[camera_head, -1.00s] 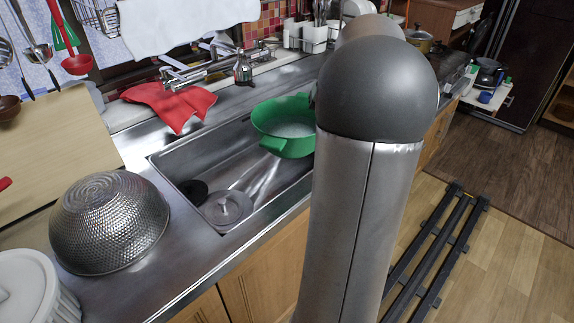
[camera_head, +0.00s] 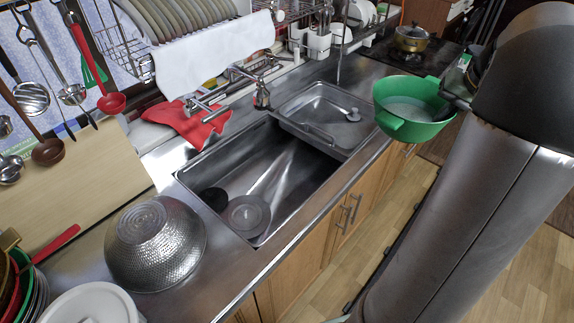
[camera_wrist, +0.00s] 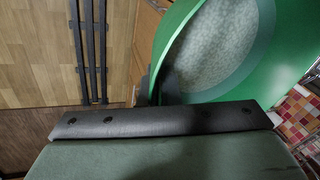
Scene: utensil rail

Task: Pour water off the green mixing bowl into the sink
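The green mixing bowl (camera_head: 392,124) is in the air at the right of the head view, roughly level, with a pale, watery-looking surface inside. In the wrist view the bowl (camera_wrist: 180,50) fills the upper right. My gripper (camera_head: 455,98) is at the bowl's right rim and appears shut on it; the fingertips are partly hidden. It also shows in the wrist view (camera_wrist: 155,95) against the rim. The metal sink (camera_head: 318,170) is left of the bowl in the head view. A dark round piece and a grey disc lie in its basin.
A hammered metal bowl (camera_head: 158,245) sits upside down on the counter left of the sink. The faucet (camera_head: 262,95) and a red cloth (camera_head: 190,122) are behind the sink. A smaller basin (camera_head: 325,105) adjoins it. A pot (camera_head: 412,38) stands farther back.

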